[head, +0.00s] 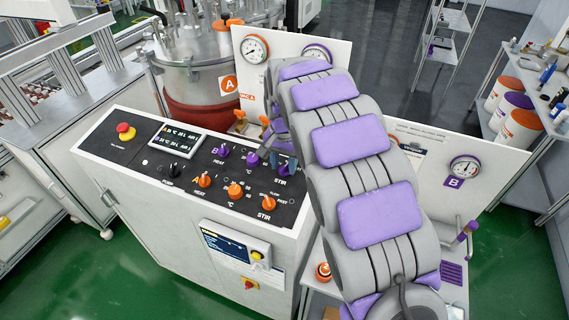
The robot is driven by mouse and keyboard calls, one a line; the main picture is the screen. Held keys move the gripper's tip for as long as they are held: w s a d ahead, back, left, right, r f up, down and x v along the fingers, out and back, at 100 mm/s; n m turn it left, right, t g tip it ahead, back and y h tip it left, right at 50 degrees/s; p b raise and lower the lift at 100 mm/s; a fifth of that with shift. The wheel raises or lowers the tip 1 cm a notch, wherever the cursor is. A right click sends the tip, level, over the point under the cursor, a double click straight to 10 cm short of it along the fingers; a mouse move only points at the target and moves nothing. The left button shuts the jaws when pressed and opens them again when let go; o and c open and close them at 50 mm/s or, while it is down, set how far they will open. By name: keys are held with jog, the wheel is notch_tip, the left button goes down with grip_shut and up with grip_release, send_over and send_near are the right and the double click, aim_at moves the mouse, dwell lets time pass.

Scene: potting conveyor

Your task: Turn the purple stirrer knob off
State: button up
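The purple stirrer knob (283,169) is at the right end of the upper, purple row on the black control panel (139,143), above a "STIR" label. The upper part of the knob is partly hidden by my gripper. My gripper (278,157) points down from the end of my grey and purple arm, right at this knob. Its dark fingertips are small and partly covered, so I cannot tell whether they touch the knob or how far apart they are. The knob's pointer direction is not clear.
Purple knobs (223,151) and (252,157) stand left of the stirrer knob. Orange knobs (204,180), (235,190) and (268,203) form the row below. A black knob (174,169) and red emergency button (126,131) are further left. A steel tank (193,80) stands behind.

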aim_at(283, 167)
jog(key=o, duration=0.3)
jog(key=shift+f, duration=0.2)
notch_tip(283, 167, up, 17)
jog(key=p, duration=0.2)
jog(key=shift+a+r, duration=0.15)
dwell(0.3)
